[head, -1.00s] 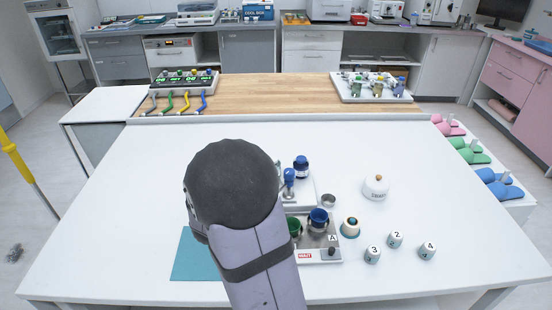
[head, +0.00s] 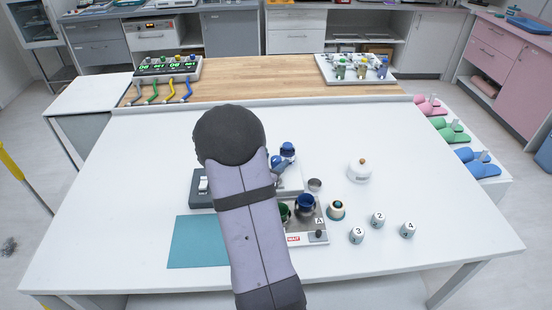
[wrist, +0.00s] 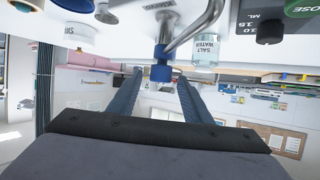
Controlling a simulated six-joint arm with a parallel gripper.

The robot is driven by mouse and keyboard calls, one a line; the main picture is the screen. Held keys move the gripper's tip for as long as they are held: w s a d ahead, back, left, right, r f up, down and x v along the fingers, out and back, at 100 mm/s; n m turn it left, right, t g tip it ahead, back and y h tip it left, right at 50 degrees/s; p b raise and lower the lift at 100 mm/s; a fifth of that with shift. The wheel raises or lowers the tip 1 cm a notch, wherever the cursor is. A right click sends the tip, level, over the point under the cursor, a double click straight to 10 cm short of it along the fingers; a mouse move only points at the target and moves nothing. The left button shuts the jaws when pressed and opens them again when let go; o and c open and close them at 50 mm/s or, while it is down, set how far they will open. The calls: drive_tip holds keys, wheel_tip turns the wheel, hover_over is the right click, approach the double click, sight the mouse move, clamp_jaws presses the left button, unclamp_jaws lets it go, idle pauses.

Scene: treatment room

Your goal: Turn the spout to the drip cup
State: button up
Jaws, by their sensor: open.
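In the head view, my arm hides the gripper and most of the dispenser; a blue part (head: 279,163) shows just right of the arm. A small grey metal cup (head: 315,184), possibly the drip cup, stands to the right of it.
A blue cup (head: 305,204) and a partly hidden green cup (head: 285,213) sit on the metal stand (head: 308,229). Around it are a blue-capped bottle (head: 288,148), a white lidded jar (head: 359,171) and several numbered pots (head: 378,219). A teal mat (head: 196,244) lies left.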

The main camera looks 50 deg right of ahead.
drive_tip(key=shift+x, duration=1.2)
clamp_jaws()
